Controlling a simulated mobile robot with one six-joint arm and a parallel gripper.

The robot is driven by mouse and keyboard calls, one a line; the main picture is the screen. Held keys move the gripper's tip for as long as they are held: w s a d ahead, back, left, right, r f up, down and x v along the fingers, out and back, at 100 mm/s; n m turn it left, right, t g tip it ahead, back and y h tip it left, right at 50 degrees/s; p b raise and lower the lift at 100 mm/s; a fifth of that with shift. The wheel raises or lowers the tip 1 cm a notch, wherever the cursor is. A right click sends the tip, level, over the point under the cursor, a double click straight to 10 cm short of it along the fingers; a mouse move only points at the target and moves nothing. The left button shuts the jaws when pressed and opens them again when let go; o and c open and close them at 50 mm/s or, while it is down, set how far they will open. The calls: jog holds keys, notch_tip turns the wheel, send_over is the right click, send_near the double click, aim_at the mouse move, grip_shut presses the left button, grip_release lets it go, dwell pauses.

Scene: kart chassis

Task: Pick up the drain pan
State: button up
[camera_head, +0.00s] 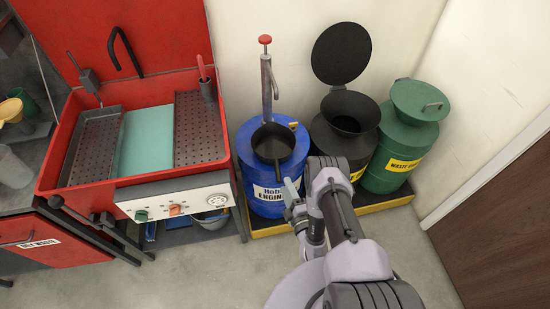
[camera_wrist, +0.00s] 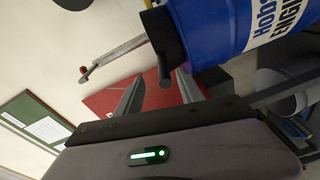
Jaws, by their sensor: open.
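The drain pan looks to be the round black pan (camera_head: 273,143) on top of the blue engine-oil drum (camera_head: 262,195). Its short dark handle points toward the front of the drum. In the wrist view the black pan (camera_wrist: 163,32) shows at the top, its handle hanging down between my finger lines. My gripper (camera_head: 291,186) is at the front right of the drum, just below the pan. Its two fingers (camera_wrist: 160,74) are apart, with the handle's end near their tips. I cannot tell whether the handle lies between the fingers or beyond them.
A hand pump (camera_head: 268,80) with a red knob rises from the drum behind the pan. A black waste can (camera_head: 349,118) and a green one (camera_head: 405,140) stand right, on a yellow-edged tray (camera_head: 375,205). A red parts washer (camera_head: 220,145) stands left. Floor in front is clear.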

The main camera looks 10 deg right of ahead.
jog(key=b, duration=0.3)
send_near(274, 160)
jog(key=w+b, duration=0.2)
jog(key=w, duration=0.1)
jog(key=w+f+b, duration=0.1)
jog(key=w, duration=0.1)
jog(key=shift+w+a+f+b, duration=0.1)
jog(key=shift+w+a+b, duration=0.2)
jog(key=shift+b, duration=0.1)
jog(key=shift+w, duration=0.15)
jog(key=shift+r, duration=0.25)
grip_shut()
